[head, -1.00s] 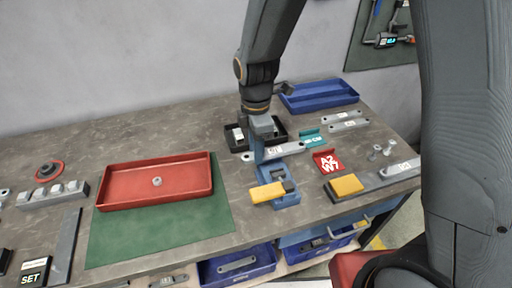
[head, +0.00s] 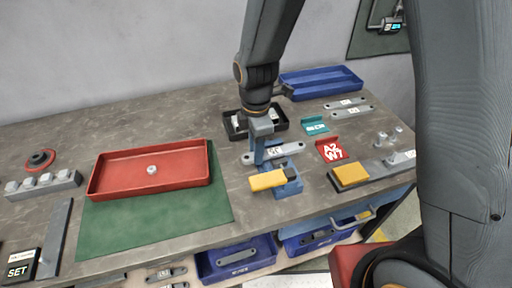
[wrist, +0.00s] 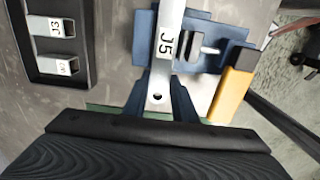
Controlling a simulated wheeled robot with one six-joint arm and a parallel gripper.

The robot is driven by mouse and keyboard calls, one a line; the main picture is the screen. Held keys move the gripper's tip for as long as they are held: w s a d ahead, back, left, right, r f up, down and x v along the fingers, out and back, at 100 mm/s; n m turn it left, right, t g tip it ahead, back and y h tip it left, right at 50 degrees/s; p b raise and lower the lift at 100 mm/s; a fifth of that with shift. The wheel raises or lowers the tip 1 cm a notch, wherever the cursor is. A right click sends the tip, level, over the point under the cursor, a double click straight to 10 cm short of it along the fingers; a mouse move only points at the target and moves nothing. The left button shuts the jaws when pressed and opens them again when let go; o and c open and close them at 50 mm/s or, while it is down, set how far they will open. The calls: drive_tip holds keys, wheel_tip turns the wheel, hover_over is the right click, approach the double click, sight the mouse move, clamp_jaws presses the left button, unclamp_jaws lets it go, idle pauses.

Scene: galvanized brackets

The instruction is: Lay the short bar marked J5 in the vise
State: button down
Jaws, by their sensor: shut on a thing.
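The short grey bar marked J5 (head: 288,149) is held level in my gripper (head: 262,158), over the blue vise (head: 291,187). In the wrist view the bar (wrist: 168,22) runs lengthwise with its J5 label and a hole near its end showing. My gripper's blue fingers (wrist: 160,95) are shut on the bar from both sides. The vise (wrist: 202,32) shows behind the bar, with its screw to the right. I cannot tell whether the bar touches the vise; the fingers and bar hide part of the jaws.
A yellow block with a dark end (head: 268,181) is at the vise's front. A black tray with labelled parts (head: 235,129) stands behind. A red tray (head: 100,188) lies left on a green mat (head: 150,225).

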idle(0.4)
drive_tip(key=c, duration=1.4)
unclamp_jaws()
drive_tip(key=shift+o, duration=0.2)
drive_tip(key=shift+f, duration=0.1)
drive_tip(key=shift+r+b, duration=0.85)
drive_tip(key=shift+r, duration=3.1)
